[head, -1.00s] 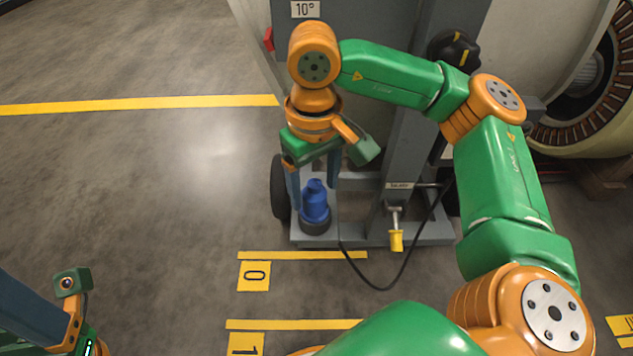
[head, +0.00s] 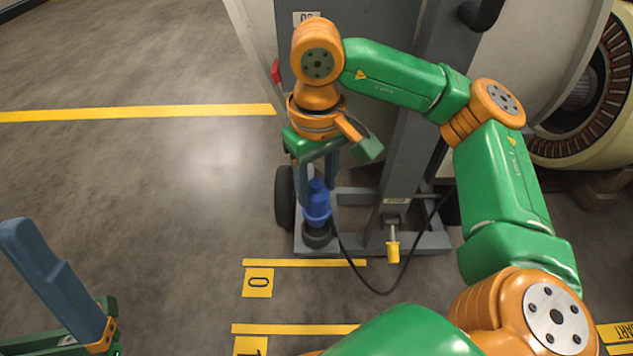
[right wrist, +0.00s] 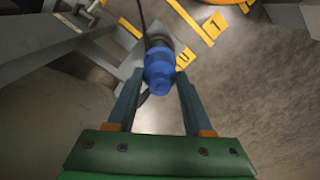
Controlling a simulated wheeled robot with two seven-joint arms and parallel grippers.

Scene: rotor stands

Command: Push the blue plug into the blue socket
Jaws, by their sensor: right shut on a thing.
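The blue plug (head: 318,203) stands upright at the left front corner of the grey stand's base, just over a round dark part (head: 318,234). My right gripper (head: 320,190) points down and is shut on the plug. The right wrist view shows the plug (right wrist: 158,70) between its two blue-grey fingers (right wrist: 158,88). I cannot make out a separate blue socket; the dark part is mostly covered, so whether the plug touches it is unclear. My left gripper (head: 55,285) shows at the lower left, away from the plug, with one finger pointing up; its opening is unclear.
A black cable (head: 375,290) loops over the floor in front of the stand base (head: 425,243). A yellow-handled part (head: 393,252) and a grey post (head: 398,165) are right of the plug. A black wheel (head: 285,197) is at its left. Floor at left is clear.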

